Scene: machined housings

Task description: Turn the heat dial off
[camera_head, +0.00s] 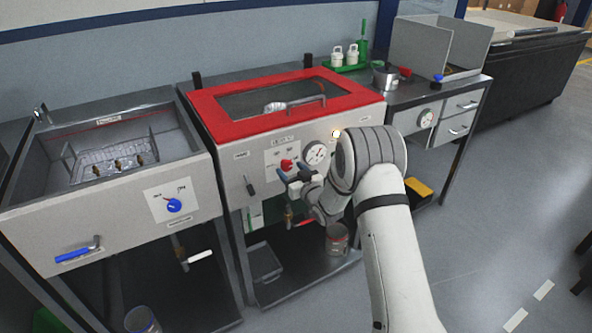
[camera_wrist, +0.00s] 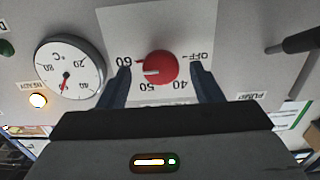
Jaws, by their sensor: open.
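The red heat dial (camera_head: 287,164) is on the front panel of the middle, red-lidded machine. In the wrist view the dial (camera_wrist: 163,68) shows large and near, with labels 40, 50, 60 and OFF around it. Its white mark points left, toward the 60 side and away from OFF. My gripper (camera_wrist: 160,70) is open, with one finger on each side of the dial and a gap to it on both sides. In the head view my gripper (camera_head: 293,176) is just in front of the dial. Whether the fingertips reach the dial's depth is unclear.
A round temperature gauge (camera_wrist: 69,69) and a lit amber READY lamp (camera_wrist: 38,100) are beside the dial. A dark pump lever (camera_wrist: 297,42) sticks out on the other side. The left machine has a blue knob (camera_head: 174,205). A glass jar (camera_head: 337,238) stands on the lower shelf.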

